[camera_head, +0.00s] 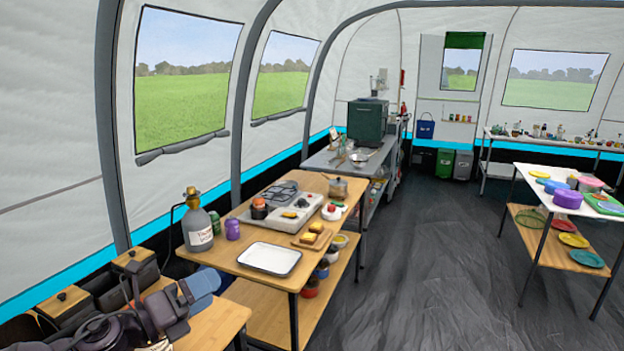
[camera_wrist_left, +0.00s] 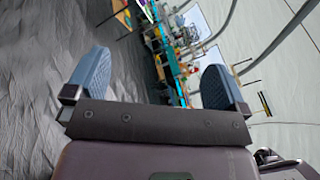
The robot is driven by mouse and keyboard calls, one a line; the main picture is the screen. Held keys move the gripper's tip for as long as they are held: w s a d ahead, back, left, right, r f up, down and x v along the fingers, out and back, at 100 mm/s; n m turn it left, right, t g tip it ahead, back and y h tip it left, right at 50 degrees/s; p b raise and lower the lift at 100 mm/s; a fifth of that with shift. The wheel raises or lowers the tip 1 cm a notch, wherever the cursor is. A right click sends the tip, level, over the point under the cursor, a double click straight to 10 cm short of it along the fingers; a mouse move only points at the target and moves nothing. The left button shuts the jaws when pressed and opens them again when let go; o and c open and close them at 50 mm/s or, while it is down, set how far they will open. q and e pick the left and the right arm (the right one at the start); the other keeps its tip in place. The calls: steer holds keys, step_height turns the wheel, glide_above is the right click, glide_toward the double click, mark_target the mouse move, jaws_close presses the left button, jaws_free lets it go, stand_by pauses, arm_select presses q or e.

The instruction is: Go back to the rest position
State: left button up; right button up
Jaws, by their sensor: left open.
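My left gripper (camera_head: 202,284) shows at the lower left in the head view, with its arm coming in from the left. It is beside the front end of the wooden table (camera_head: 222,254), and its blue pads are seen nearly edge-on. In the left wrist view my left gripper (camera_wrist_left: 155,82) has its two blue fingers wide apart with nothing between them. The grey floor and tent wall show beyond. My right gripper is not in view.
A white tray (camera_head: 269,259), a grey gas bottle (camera_head: 198,228) and a camp stove (camera_head: 288,211) stand on the wooden table. A low wooden surface (camera_head: 218,322) is close to my left arm. The grey floor (camera_head: 430,270) at centre right is clear.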

arm_select(q)
steer(key=s+a+f+n+y, duration=0.4)
steer(key=s+f+n+y, duration=0.3)
steer(key=n, duration=0.6)
steer(key=s+a+f+n+y, duration=0.4)
steer(key=f+n+y, duration=0.3)
steer(key=n, duration=0.6)
steer(key=s+f+n+g, duration=0.4)
steer(key=s+g, duration=0.1)
steer(key=s, duration=0.5)
steer(key=s+f+n+g, duration=0.3)
steer(key=s+n+g, duration=0.1)
steer(key=s, duration=0.6)
steer(key=w+f+t+b, duration=0.3)
steer(key=f+b, duration=0.1)
steer(key=f, duration=0.5)
steer(key=w+f+t+b, duration=0.3)
steer(key=w+f+t, duration=0.1)
steer(key=f, duration=0.4)
steer(key=shift+w+f+m+b, duration=0.3)
steer(key=shift+f+b, duration=0.1)
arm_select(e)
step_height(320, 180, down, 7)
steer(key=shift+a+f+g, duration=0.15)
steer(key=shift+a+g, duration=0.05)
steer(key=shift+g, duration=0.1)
arm_select(q)
steer(key=shift+a, duration=0.1)
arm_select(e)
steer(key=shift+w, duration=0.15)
